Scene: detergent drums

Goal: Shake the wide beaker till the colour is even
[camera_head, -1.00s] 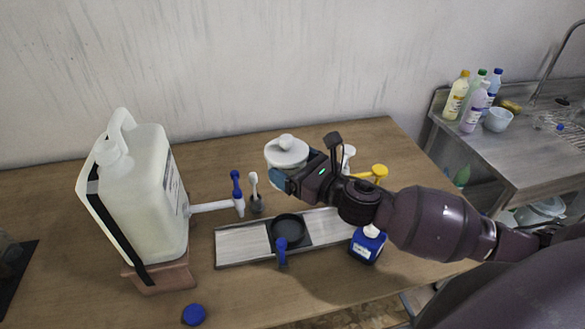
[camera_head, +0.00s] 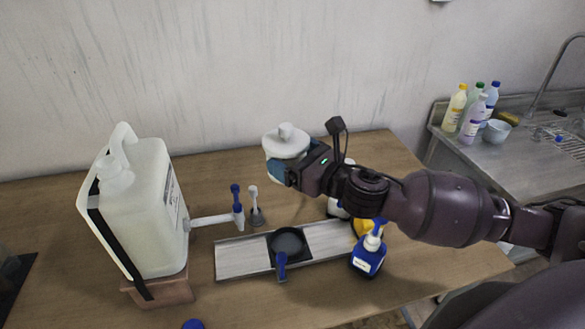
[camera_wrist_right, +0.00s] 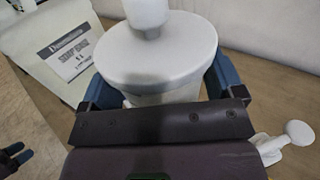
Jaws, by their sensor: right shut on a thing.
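The wide beaker (camera_head: 286,143) is a white, wide vessel with a flat round lid and a knob on top. My right gripper (camera_head: 281,168) is shut on its side and holds it raised near the back of the table, roughly upright. In the right wrist view the lid and part of the pale body (camera_wrist_right: 160,55) show between my blue fingers. The lid and fingers hide most of the body, so I cannot tell the colour inside.
A large white drum (camera_head: 140,210) with a tap stands on a block at left. A grey tray (camera_head: 240,257) with a round dark dish (camera_head: 288,242) lies in the middle. A blue pump bottle (camera_head: 367,261) stands at right, below my arm. A sink counter (camera_head: 540,150) is beyond.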

